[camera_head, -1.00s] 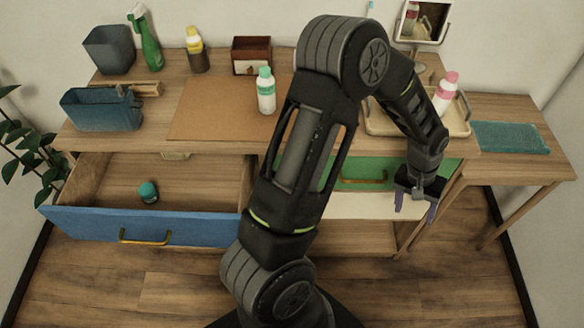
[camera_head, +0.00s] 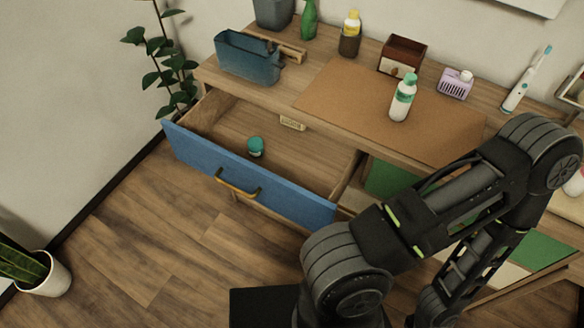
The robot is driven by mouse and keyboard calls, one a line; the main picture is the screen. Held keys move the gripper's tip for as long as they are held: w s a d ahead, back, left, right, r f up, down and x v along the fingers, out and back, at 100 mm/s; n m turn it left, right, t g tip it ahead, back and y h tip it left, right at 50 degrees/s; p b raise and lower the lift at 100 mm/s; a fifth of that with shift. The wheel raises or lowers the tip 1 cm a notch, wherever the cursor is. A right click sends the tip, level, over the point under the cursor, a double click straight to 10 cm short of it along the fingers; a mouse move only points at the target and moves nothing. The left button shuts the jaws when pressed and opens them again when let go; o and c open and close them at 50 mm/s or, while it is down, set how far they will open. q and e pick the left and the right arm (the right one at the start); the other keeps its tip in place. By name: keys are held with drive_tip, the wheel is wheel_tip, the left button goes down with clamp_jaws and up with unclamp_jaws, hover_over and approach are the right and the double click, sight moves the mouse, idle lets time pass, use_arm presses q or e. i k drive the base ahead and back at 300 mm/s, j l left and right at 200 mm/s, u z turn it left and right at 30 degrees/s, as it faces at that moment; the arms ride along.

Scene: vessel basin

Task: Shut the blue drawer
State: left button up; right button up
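The blue drawer (camera_head: 284,195) is pulled well out from the wooden desk. Its blue front has a golden bar handle (camera_head: 238,184). One of my black arms reaches in from the bottom, to the right of the drawer, and covers part of the desk front. Neither of my gripper's fingers shows in this view. Nothing of mine touches the drawer front that I can see.
On the desk are a blue-grey bin (camera_head: 248,58), a white bottle with a green cap (camera_head: 403,98) on a brown mat (camera_head: 345,95), and a wooden box (camera_head: 402,56). A green drawer front (camera_head: 391,181) is partly behind my arm.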

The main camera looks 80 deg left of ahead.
sight(302, 177)
drive_tip(key=i+u, duration=0.15)
drive_tip(key=i, duration=0.2)
drive_tip(key=u, duration=3.7)
